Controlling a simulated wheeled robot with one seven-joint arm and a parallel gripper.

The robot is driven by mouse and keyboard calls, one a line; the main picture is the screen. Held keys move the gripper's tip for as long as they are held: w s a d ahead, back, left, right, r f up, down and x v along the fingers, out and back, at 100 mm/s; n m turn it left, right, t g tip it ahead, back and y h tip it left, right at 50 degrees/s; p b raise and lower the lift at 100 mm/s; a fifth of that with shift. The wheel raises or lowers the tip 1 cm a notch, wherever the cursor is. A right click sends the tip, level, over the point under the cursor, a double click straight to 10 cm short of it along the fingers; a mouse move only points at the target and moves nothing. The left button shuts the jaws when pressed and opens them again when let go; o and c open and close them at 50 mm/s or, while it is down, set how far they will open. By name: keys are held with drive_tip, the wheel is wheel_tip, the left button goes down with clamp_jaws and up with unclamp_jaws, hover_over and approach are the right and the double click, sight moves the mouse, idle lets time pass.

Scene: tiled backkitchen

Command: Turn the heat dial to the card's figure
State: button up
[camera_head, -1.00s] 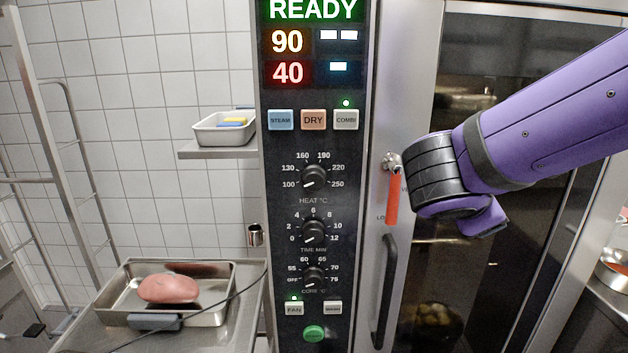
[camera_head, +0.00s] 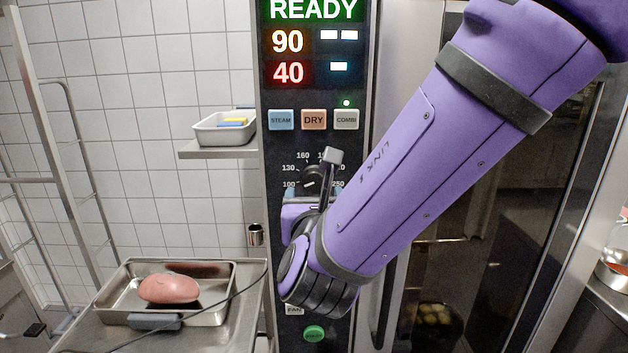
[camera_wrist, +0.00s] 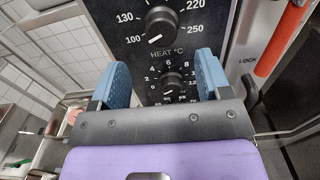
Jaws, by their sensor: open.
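The heat dial is a black knob (camera_wrist: 160,22) on the dark control panel, marked from 100 to 250. Its white pointer lies at the lower left, by the 100 mark. In the head view the heat dial (camera_head: 315,177) is partly hidden behind my gripper (camera_head: 316,193). In the wrist view my gripper (camera_wrist: 162,76) is open and empty, its blue fingers spread. The heat dial lies beyond the fingertips, above the gap between them, with no contact visible. I see no card with a figure in either view.
The time dial (camera_wrist: 172,82) sits below the heat dial, between the fingers in the wrist view. An orange-red handle (camera_wrist: 277,42) is to the right. A tray (camera_head: 222,288) with a pink piece of food (camera_head: 169,288) stands left of the panel.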

sight(314, 180)
drive_tip(key=w, duration=0.8)
drive_tip(key=shift+w+d, duration=0.2)
drive_tip(key=shift+w, duration=0.05)
drive_tip(key=c, duration=0.9)
